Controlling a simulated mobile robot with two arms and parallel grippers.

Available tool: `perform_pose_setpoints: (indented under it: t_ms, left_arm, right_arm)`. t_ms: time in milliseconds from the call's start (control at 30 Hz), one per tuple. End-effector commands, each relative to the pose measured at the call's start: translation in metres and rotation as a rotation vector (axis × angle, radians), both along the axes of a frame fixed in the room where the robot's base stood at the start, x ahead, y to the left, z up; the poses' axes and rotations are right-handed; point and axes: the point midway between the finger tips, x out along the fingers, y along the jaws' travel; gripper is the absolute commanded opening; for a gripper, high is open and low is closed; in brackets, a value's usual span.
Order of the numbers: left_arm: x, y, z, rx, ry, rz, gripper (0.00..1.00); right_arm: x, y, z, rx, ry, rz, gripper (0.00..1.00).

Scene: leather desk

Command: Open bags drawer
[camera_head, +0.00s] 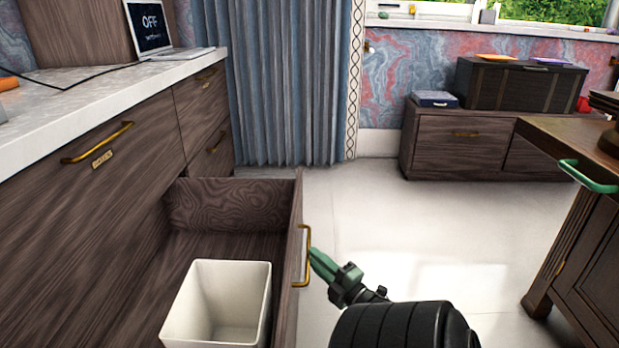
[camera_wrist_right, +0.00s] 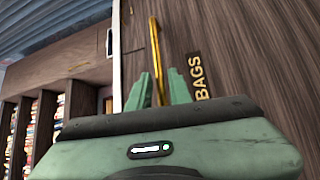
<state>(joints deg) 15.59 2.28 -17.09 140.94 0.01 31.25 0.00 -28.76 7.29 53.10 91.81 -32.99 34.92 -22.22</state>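The bags drawer (camera_head: 296,205) is pulled well out from the cabinet at the left in the head view. Its front faces right and carries a brass handle (camera_head: 306,258). A white bin (camera_head: 233,270) stands inside it. My right gripper (camera_head: 318,262) is just right of the handle in the head view. In the right wrist view its two green fingers (camera_wrist_right: 161,90) stand apart with the brass handle (camera_wrist_right: 155,48) between them. The BAGS label (camera_wrist_right: 198,77) is beside the fingers. My left gripper is not in view.
The cabinet's other drawers, with brass handles (camera_head: 97,143), look shut. A laptop (camera_head: 155,30) is on the pale countertop (camera_head: 90,88). A wooden desk with a green handle (camera_head: 588,178) stands at the right. The pale floor (camera_head: 400,220) between is clear.

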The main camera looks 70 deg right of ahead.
Motion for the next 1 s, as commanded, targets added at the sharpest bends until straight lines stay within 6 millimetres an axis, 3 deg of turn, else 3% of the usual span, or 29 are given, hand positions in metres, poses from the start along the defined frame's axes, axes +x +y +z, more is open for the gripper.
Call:
perform_pose_setpoints:
  t_ms: [100,300,1000]
  left_arm:
    - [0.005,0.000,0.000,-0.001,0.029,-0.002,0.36]
    - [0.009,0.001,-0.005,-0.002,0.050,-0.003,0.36]
    - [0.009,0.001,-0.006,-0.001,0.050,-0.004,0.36]
  right_arm:
    - [-0.020,0.008,0.000,0.003,0.003,-0.003,0.20]
    - [-0.040,0.016,-0.005,0.001,0.002,-0.002,0.20]
    - [-0.042,0.018,-0.006,0.000,0.001,-0.001,0.20]
